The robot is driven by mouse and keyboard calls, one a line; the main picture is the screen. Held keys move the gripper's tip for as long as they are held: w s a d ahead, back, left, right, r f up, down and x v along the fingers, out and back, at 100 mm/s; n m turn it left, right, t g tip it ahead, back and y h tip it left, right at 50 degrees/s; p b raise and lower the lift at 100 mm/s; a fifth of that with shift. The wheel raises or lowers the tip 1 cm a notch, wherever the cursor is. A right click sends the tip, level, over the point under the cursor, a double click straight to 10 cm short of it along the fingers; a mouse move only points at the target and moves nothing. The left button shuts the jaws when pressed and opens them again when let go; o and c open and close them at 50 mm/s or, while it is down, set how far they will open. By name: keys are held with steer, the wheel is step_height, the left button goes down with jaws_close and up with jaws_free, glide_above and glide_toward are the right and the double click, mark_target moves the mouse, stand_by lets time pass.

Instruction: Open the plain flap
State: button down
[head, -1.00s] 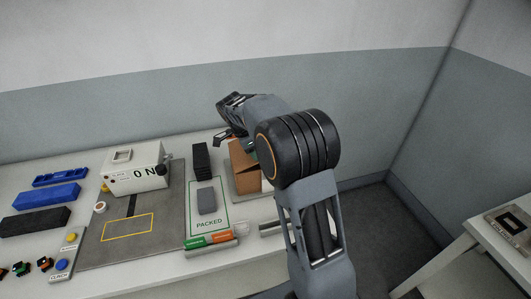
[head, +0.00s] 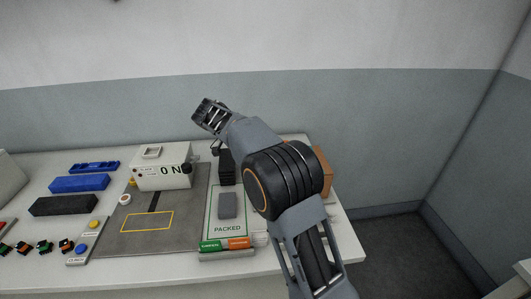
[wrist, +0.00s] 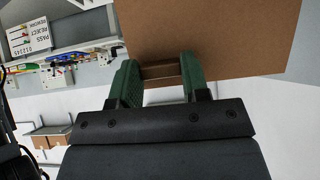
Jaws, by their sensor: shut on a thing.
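A plain brown cardboard panel (wrist: 220,35), which looks like the flap, fills the upper middle of the wrist view. My gripper (wrist: 160,72) has its green fingers shut on the panel's near edge. The brown cardboard box (head: 324,168) stands on the right of the table. My arm hides most of it, so its opening and other flaps are not visible.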

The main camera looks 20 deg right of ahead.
steer(key=shift+w+a+f+b, duration=0.15)
steer(key=shift+a+f, duration=0.1)
steer(key=shift+a, duration=0.35)
steer(key=shift+w+a+f+b, duration=0.15)
steer(key=shift+a+f, duration=0.15)
steer(key=shift+a, duration=0.3)
steer(key=shift+a+f+b, duration=0.15)
steer(key=shift+a+f, duration=0.1)
steer(key=shift+a, duration=0.35)
steer(key=c, duration=0.9)
jaws_free()
steer(key=shift+c, duration=0.2)
steer(key=shift+o, duration=1.7)
steer(key=shift+w+a+r, duration=0.1)
steer(key=shift+r, duration=0.2)
steer(key=p+v, duration=0.8)
steer(key=v, duration=0.5)
steer(key=shift+r+p, duration=0.15)
steer(key=shift+p, duration=0.25)
steer(key=shift+a, duration=0.15)
